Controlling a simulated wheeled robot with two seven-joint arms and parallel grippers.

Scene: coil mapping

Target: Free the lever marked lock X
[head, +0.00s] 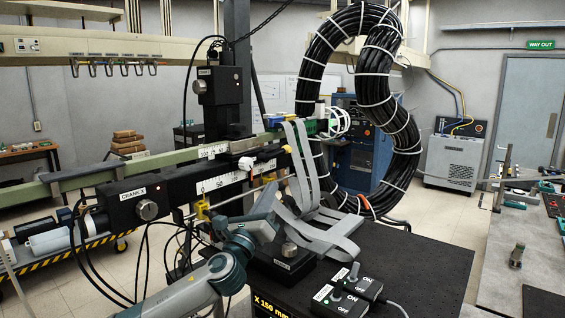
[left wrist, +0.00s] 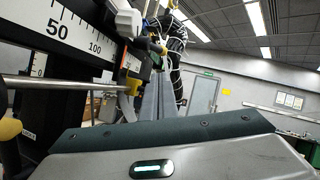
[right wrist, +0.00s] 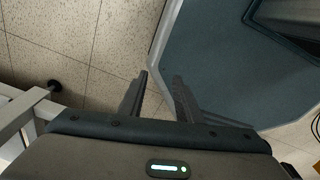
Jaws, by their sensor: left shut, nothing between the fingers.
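The crank X box (head: 132,203) with its metal knob sits at the left end of a black beam carrying a white scale (head: 222,183). I cannot read a lock X mark on any lever. A white handle-like part (head: 246,163) sits on the beam, and a small orange part (head: 284,183) shows to its right. My left gripper (head: 270,195) is in front of the beam near the yellow bracket (head: 202,209). In the left wrist view its fingers (left wrist: 158,98) are shut and empty, pointing along the beam. My right gripper (right wrist: 161,78) is open and empty.
Grey flat straps (head: 308,175) hang right beside my left gripper. A black bench (head: 425,245) with a switch box (head: 348,283) lies below. A thick black cable coil (head: 385,90) stands behind. The right wrist view shows tiled floor (right wrist: 60,40) and a blue-grey surface (right wrist: 215,60).

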